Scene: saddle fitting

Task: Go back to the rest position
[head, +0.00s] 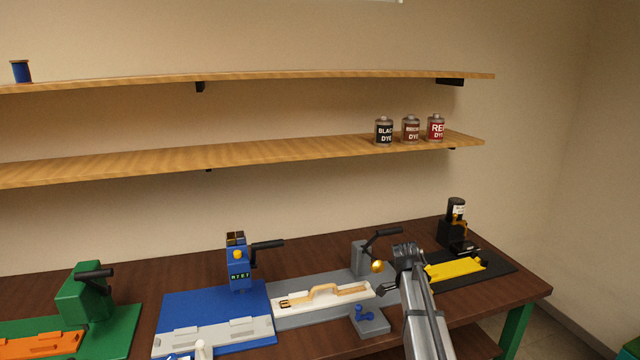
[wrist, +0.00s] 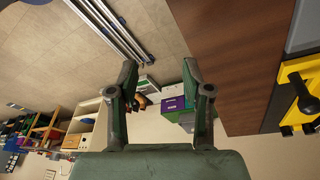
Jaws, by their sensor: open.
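My gripper (wrist: 161,78) shows in the wrist view with its two dark green fingers spread apart. Nothing is between the fingertips. Behind them are the floor and the far side of the room. The edge of the dark wooden bench (wrist: 228,60) is to the right of the fingers, and they touch nothing that I can see. In the head view, a grey part of my arm (head: 427,315) rises from the bottom edge in front of the bench's right half. It hides part of the grey station behind it.
The bench holds a green station (head: 85,290), a blue station (head: 238,278), a grey station (head: 362,258) with a tan strap (head: 325,292) on a white block, and a black station (head: 452,228) with a yellow piece (head: 455,270). Dye bottles (head: 411,130) stand on the lower shelf.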

